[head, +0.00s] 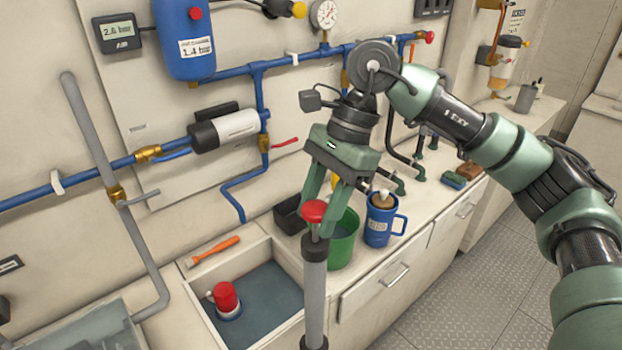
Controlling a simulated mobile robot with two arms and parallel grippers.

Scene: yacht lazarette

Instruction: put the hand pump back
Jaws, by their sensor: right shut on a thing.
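The hand pump (315,283) is a grey upright tube with a red knob on top and a dark lower end near the bottom edge of the head view. My right gripper (324,215) is shut on the pump at its red knob, from above. The pump hangs roughly vertical in front of the counter and hides part of the sunken well's right side. I cannot tell whether its lower end touches anything. My left gripper is not in view.
A sunken well (205,318) holds a red-topped device (226,297). Behind the pump stand a green bucket (343,240), a black box (288,214) and a blue jug (379,222). An orange-handled tool (214,250) lies on the counter. Blue pipes (250,70) run along the wall.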

